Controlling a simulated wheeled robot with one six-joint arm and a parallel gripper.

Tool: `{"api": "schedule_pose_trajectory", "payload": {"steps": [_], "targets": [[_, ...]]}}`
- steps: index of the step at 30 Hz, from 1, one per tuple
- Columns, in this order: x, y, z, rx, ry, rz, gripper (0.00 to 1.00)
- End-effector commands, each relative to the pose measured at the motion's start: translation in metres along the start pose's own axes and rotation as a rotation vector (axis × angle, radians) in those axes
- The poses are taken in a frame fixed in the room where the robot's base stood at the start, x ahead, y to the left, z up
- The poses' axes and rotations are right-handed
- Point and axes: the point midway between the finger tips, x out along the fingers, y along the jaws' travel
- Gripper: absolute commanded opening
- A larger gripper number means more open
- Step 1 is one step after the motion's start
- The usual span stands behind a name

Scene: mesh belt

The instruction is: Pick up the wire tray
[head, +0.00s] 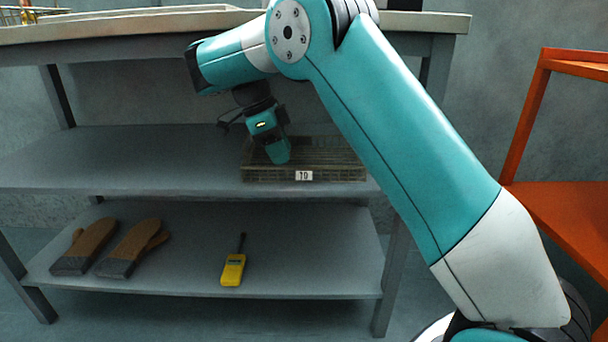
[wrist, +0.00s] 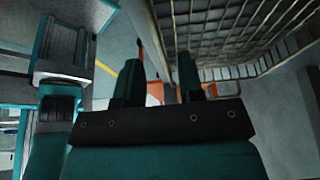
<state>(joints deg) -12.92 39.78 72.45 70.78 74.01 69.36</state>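The wire tray (head: 335,174) is a low, dark mesh tray with a small white label on its front. It lies flat on the middle shelf of the bench, near the right end. My gripper (head: 278,158) points down at the tray's left part and hides some of it in the head view. In the wrist view my gripper (wrist: 157,85) has its two dark fingers apart, with a visible gap between them. The tray's mesh (wrist: 225,35) fills the upper right there, its edge close to the right finger. I cannot tell whether they touch.
The middle shelf (head: 120,155) is bare left of the tray, and the bench top (head: 120,24) overhangs it. Brown gloves (head: 120,250) and a yellow handheld device (head: 233,270) lie on the lower shelf. An orange rack (head: 565,205) stands at the right.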

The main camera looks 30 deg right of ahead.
Motion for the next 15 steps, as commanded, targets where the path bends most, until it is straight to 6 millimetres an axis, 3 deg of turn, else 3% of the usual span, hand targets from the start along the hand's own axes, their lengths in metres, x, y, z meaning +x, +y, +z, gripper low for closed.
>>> {"api": "schedule_pose_trajectory", "payload": {"steps": [1,12,15], "targets": [[0.008,0.000,-0.005,0.002,-0.001,-0.001,0.35],[0.015,0.001,-0.030,-0.001,0.000,-0.001,0.35],[0.030,0.001,-0.027,-0.003,0.001,0.000,0.35]]}}
